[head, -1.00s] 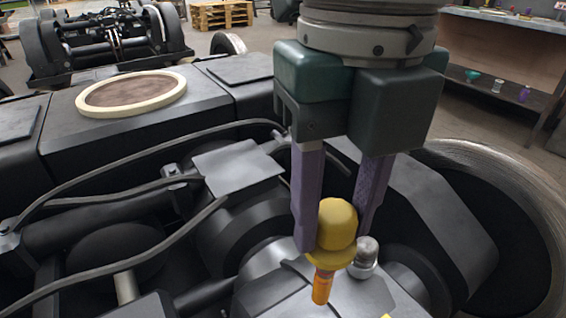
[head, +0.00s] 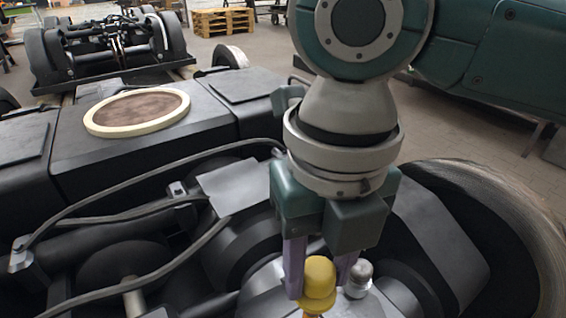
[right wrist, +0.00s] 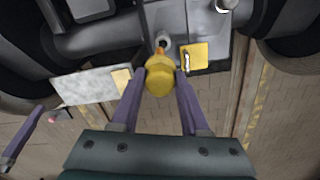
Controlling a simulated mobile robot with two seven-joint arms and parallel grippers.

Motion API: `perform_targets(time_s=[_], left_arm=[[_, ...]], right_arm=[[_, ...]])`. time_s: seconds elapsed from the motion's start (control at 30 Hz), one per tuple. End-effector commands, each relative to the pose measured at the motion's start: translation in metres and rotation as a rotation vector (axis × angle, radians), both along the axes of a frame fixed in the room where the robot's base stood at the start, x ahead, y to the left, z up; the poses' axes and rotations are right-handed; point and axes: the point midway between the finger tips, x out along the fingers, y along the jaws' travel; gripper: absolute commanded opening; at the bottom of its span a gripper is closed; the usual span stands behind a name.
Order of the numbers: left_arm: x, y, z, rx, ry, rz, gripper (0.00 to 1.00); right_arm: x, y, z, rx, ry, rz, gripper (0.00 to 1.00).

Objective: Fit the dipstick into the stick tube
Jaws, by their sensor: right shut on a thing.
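The dipstick has a yellow knob (head: 320,275) with a flange and an orange part below it (head: 313,314), cut off by the frame's bottom edge. My right gripper (head: 319,281) points down, its purple fingers shut on the knob. In the right wrist view the knob (right wrist: 158,77) sits between the fingertips, with an orange bit (right wrist: 160,51) beyond it. A round light opening (right wrist: 162,40), seemingly the stick tube's mouth, lies just past the orange bit; whether they touch I cannot tell. A purple bar at the lower left (right wrist: 24,136) looks like a finger of my left gripper.
A silver-capped fitting (head: 358,274) stands close to the right of the knob. Dark hoses (head: 110,192) cross the bogie on the left, and a large wheel (head: 520,215) is at right. A yellow plate (right wrist: 194,56) lies beside the opening.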

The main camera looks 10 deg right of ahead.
Motion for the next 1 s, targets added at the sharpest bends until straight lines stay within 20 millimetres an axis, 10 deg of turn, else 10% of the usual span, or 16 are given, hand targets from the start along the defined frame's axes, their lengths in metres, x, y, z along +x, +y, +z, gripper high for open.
perform_targets(time_s=[0.2, 1.0], left_arm=[[0.000, -0.001, 0.038, -0.004, -0.001, 0.002, 1.00], [0.000, -0.002, 0.027, -0.007, -0.001, 0.005, 1.00]], right_arm=[[-0.005, -0.004, -0.011, -0.015, -0.005, 0.015, 0.00], [-0.005, -0.005, -0.037, -0.016, -0.010, 0.020, 0.00]])
